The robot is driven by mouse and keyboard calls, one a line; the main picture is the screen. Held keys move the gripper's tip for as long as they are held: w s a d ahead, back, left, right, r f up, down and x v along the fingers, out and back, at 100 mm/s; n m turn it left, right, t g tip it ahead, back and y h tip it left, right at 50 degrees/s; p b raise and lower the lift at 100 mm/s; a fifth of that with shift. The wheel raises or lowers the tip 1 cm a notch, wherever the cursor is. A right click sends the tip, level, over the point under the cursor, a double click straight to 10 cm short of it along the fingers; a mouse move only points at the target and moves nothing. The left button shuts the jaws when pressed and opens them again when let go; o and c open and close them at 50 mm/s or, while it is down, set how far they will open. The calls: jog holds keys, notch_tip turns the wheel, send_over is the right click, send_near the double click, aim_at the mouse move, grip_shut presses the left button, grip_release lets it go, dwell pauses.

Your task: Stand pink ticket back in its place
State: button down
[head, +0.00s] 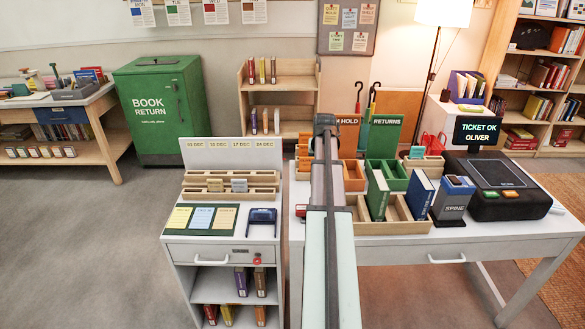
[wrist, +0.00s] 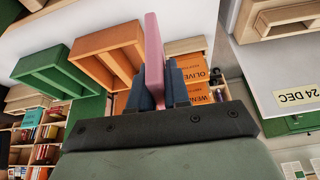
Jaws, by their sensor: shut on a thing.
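In the wrist view a thin pink ticket (wrist: 154,45) stands between the two dark fingers of my gripper (wrist: 162,88). The gripper is shut on it and the ticket sticks out past the fingertips. Orange cards with names (wrist: 190,72) show behind the fingers. In the head view my arm crosses the desk and hides the gripper and the ticket. A slotted wooden rack (head: 188,192) under date labels stands on the cabinet left of my arm. It holds a few tan and grey pieces. Which place belongs to the pink ticket cannot be told.
An orange bin (head: 353,185) and a green bin (head: 393,185) stand right of my arm, and both show in the wrist view. A wooden box with upright books (head: 378,195), a SPINE holder (head: 454,198) and a black ticket machine (head: 495,190) crowd the desk.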

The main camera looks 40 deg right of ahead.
jog(key=s+d+m+g, duration=0.1)
jog(key=s+d+m, duration=0.1)
jog(key=s+d, duration=0.75)
jog(key=s+d+r+m+h, duration=0.15)
jog(key=s+d, duration=0.45)
jog(key=d, duration=0.7)
jog(key=s+d+m+g+y, duration=0.1)
jog(key=s+d+m, duration=0.2)
jog(key=s+d, duration=0.65)
jog(key=s+d+r+m+g, duration=0.1)
jog(key=d+m+g, duration=0.3)
jog(key=d+m, duration=0.6)
jog(key=shift+s+d+r+m, duration=0.3)
jog(key=shift+d+r+m, duration=0.05)
jog(key=shift+d, duration=2.25)
jog(key=shift+f, duration=0.15)
jog(key=shift+f, duration=3.3)
